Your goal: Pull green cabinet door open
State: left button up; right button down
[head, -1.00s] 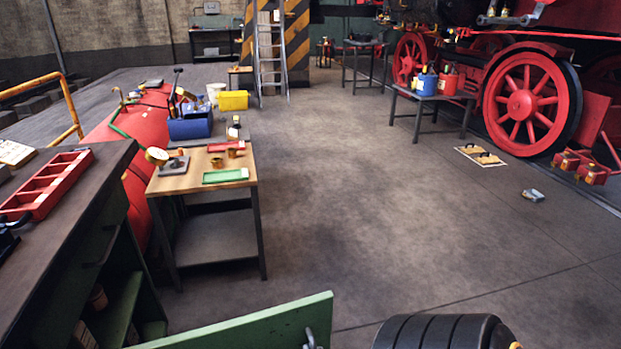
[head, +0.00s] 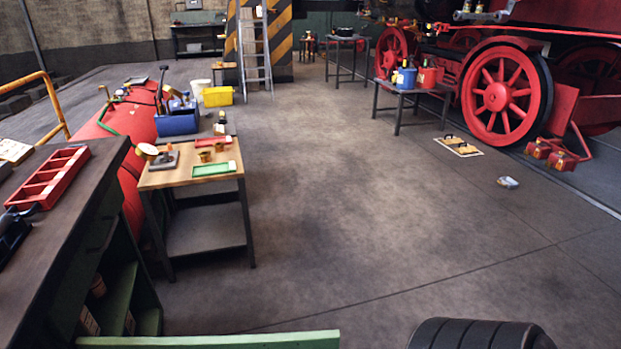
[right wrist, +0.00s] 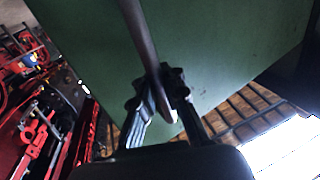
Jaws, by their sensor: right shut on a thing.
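The green cabinet door (head: 230,341) stands swung out from the cabinet. Only its top edge shows along the bottom of the head view. Green shelves (head: 122,300) with a few small items show inside the cabinet under the dark bench top. In the right wrist view the door's green face (right wrist: 220,50) fills the upper middle. My right gripper (right wrist: 165,88) is shut on the door's grey bar handle (right wrist: 138,30), with one finger on each side of it. In the head view the right gripper is hidden below the frame. My left gripper is in neither view.
A dark bench top (head: 75,225) at the left carries a red divided tray (head: 50,178). A small wooden-topped table (head: 165,182) stands beyond the cabinet. The floor (head: 330,200) in the middle is clear. A locomotive with red wheels (head: 507,92) is at the right.

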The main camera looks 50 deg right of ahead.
jog(key=shift+s+d, duration=0.15)
jog(key=shift+d, duration=0.1)
jog(key=c, duration=1.4)
grip_release()
jog(key=shift+s, duration=0.1)
jog(key=v, duration=1.2)
jog(key=shift+a, duration=0.1)
